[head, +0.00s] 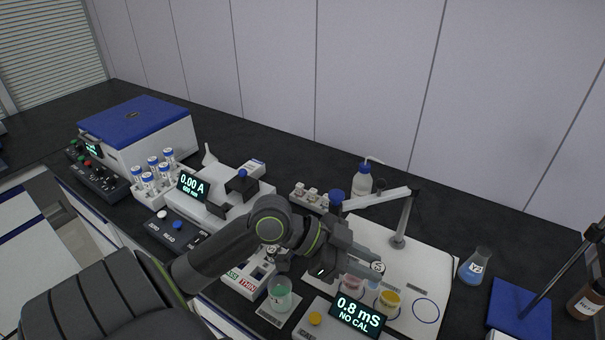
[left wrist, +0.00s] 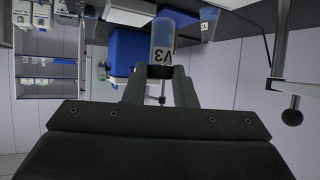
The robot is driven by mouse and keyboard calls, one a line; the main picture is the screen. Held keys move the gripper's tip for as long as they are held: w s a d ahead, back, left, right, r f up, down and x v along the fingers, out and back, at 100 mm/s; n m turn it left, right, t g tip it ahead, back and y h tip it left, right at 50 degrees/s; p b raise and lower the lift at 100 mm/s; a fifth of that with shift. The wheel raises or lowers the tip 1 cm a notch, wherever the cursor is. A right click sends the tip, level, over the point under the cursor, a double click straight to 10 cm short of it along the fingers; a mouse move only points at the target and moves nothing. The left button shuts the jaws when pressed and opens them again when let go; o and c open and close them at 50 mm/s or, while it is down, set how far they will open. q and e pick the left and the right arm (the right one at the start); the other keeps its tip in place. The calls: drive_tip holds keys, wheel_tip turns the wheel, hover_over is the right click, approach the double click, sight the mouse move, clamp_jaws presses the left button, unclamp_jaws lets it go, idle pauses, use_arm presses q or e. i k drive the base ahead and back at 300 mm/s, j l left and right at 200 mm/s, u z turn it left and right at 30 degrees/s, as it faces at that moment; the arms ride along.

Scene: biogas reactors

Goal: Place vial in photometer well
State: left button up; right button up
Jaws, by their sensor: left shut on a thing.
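My left gripper (head: 372,262) reaches across the bench from the left, above the beakers by the conductivity meter. It is shut on a vial labelled V3 (left wrist: 163,45), which shows between the fingertips in the left wrist view. In the head view only a small pale part of the vial (head: 378,267) shows at the fingertips. The photometer (head: 222,207) is the white device reading 0.00 A, left of and behind the gripper and well apart from it. A dark blue piece (head: 242,184) sits on its top; I cannot make out the well opening. My right gripper is not in view.
A rack of blue-capped vials (head: 150,180) stands left of the photometer. The conductivity meter (head: 357,315), a green-liquid beaker (head: 280,293) and a yellow beaker (head: 388,302) are near the gripper. A jointed stand arm (head: 402,220) rises behind it. A flask (head: 474,266) stands right.

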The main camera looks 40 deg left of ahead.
sight(228, 214)
drive_tip(key=k+j+z, duration=0.2)
drive_tip(key=j, duration=0.2)
drive_tip(key=j+z, duration=0.2)
drive_tip(key=j, duration=0.25)
drive_tip(key=k+j+z, duration=0.4)
drive_tip(key=j, duration=0.3)
